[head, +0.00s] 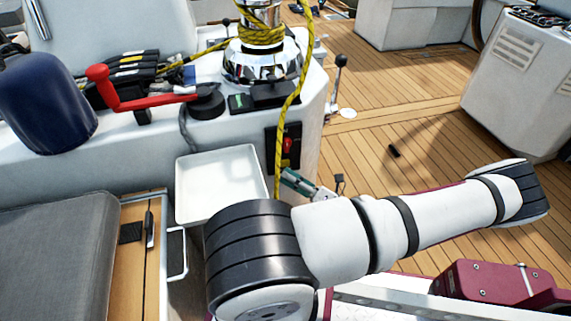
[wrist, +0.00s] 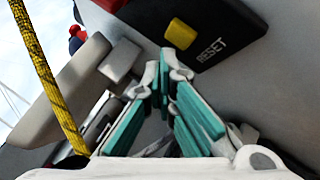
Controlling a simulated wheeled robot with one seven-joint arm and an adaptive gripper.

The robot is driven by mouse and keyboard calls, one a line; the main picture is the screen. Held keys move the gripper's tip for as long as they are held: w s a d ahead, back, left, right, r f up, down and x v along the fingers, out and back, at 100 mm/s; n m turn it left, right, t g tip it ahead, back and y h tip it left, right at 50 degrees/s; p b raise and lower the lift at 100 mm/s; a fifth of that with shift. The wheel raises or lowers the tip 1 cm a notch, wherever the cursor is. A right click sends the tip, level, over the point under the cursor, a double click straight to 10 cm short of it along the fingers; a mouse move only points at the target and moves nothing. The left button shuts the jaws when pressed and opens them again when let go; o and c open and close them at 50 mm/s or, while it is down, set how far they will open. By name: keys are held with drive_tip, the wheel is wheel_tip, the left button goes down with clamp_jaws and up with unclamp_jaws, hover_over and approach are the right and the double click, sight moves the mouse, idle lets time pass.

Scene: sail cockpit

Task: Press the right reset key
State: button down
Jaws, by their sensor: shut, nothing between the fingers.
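In the wrist view a black panel (wrist: 225,25) carries a yellow key (wrist: 180,33) with the white word RESET beside it. The panel runs out of the top of the picture, so I cannot tell whether another key is on it. My gripper (wrist: 166,70), with teal finger pads, is shut and empty. Its tips are below the yellow key in the picture and look apart from it.
A white tray (head: 215,178) is at the left. A red winch handle (head: 105,90) is on the console. Wooden deck (head: 400,120) is open at right.

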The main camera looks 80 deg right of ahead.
drive_tip(key=shift+w+d, duration=0.1)
drive_tip(key=shift+w+d, duration=0.1)
drive_tip(key=shift+d, duration=0.2)
drive_tip(key=shift+w+d+p, duration=0.2)
drive_tip(key=shift+d+p, duration=0.15)
idle(0.9)
drive_tip(key=shift+a, duration=0.1)
drive_tip(key=shift+s+a+p, duration=0.3)
drive_tip(key=shift+s+a, duration=0.1)
drive_tip(key=shift+a, duration=0.25)
drive_tip(key=shift+s+a+p, duration=0.2)
drive_tip(key=shift+s+a, duration=0.2)
drive_tip(key=shift+a, duration=0.35)
drive_tip(key=shift+s+a+p, duration=0.2)
drive_tip(key=shift+s+a, duration=0.15)
drive_tip(key=shift+a, duration=0.4)
drive_tip(key=shift+s+a+p, duration=0.2)
drive_tip(key=shift+s+a, duration=0.2)
drive_tip(key=shift+a, duration=0.35)
